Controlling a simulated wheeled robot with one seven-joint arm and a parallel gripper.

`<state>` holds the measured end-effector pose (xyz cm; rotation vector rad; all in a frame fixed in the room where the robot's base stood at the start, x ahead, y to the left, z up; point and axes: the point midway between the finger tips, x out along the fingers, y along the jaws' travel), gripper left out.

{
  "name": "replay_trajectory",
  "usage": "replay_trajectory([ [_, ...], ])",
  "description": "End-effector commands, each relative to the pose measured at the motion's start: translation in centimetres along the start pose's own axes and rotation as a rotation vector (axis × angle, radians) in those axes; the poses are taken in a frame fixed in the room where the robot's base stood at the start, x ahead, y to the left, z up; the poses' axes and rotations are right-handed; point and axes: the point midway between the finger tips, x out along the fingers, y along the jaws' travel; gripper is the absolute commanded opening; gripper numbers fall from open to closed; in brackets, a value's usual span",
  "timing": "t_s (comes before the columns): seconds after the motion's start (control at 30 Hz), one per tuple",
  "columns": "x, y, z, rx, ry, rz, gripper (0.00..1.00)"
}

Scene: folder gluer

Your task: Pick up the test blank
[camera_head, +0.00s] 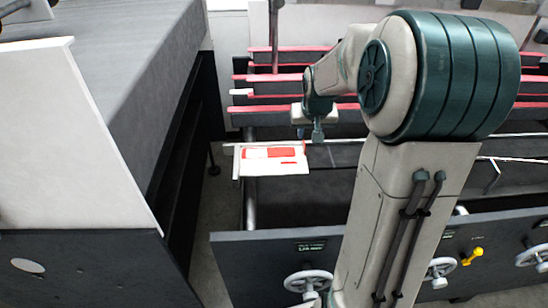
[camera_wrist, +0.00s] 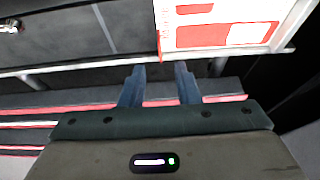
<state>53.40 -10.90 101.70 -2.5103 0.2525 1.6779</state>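The test blank, a flat white piece with red print (camera_head: 271,159), lies at the left end of the machine in the head view, resting on rails there. In the wrist view the blank (camera_wrist: 225,36) fills the top right, partly cut off by the frame edge. My gripper (camera_head: 318,136) is just right of the blank in the head view, pointing down. In the wrist view its two blue fingers (camera_wrist: 161,72) are apart with nothing visible between them. The fingertips appear just outside the blank's left edge; their height above it is unclear.
Red-edged belts (camera_head: 285,79) run across the machine behind the gripper. A large grey-and-white cabinet (camera_head: 75,125) stands at left, with a narrow gap beside the machine.

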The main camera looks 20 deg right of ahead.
Motion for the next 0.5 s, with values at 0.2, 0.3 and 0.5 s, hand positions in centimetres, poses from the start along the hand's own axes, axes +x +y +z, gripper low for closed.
replay_trajectory([
  [0.2,3.0,-0.1,0.0,-0.002,-0.001,-0.001,0.29],
  [0.3,3.5,-0.1,0.0,-0.002,-0.001,-0.001,0.29],
  [0.5,5.0,0.0,-0.1,-0.002,-0.003,-0.001,0.29],
])
